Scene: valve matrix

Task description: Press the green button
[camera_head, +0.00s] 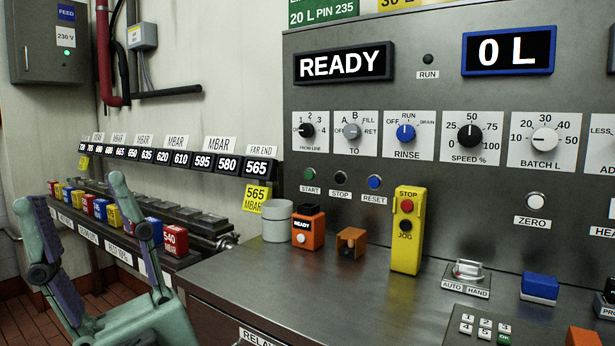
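A small round green button (309,174) sits on the grey control panel (440,225), above the label START and below the FROM LINE knob. A small green OK key (504,339) also shows on a keypad at the lower right edge. My gripper (70,192) is at the lower left, its two green fingers spread wide apart with nothing between them. It is well to the left of the START button and in front of the row of coloured blocks. Nothing covers the START button.
Black STOP (340,178) and blue RESET (375,182) buttons are right of START. On the counter below stand a grey cup (277,222), an orange READY box (308,228), an orange bracket (351,243) and a yellow STOP/JOG box (408,232). The counter's front is clear.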

